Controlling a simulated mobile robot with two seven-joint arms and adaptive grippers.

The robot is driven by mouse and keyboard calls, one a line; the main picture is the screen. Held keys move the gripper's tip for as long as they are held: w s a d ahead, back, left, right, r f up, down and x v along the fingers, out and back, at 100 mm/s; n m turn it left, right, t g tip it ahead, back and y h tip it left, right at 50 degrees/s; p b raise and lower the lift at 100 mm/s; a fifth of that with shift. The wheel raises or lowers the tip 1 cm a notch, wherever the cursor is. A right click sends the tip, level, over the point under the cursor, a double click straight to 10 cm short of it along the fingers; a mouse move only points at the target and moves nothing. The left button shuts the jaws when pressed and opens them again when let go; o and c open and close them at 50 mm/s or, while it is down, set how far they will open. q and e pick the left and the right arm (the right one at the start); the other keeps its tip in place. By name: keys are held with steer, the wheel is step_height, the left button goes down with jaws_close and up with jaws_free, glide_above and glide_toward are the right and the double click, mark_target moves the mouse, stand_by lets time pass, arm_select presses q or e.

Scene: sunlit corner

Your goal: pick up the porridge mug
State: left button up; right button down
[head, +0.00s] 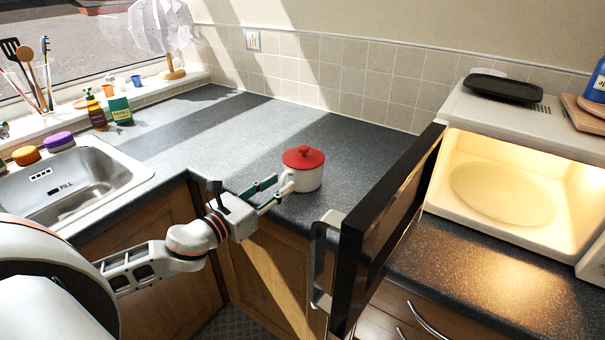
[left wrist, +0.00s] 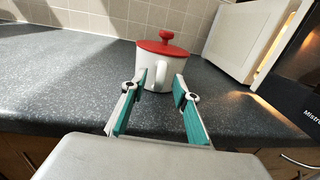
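The porridge mug (head: 304,178) is a white mug with a red knobbed lid, upright on the dark speckled counter (head: 232,140) near the inner corner edge. It also shows in the left wrist view (left wrist: 150,65), its white handle facing my left gripper. My left gripper (head: 280,185) is open, its fingertips close to the mug's near side at handle height. In the left wrist view the handle sits between the two teal-padded fingers (left wrist: 162,86), with a gap visible around it. My right gripper is not in view.
An open microwave (head: 517,122) stands at right, lit inside. Its dark door (head: 385,225) juts out just right of the mug. A steel sink (head: 105,175) is at left. The counter behind and left of the mug is clear.

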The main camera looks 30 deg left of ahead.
arm_select(q)
steer(key=shift+w+d, duration=0.1)
steer(key=shift+w, duration=0.4)
jaws_close()
steer(key=shift+r, duration=0.1)
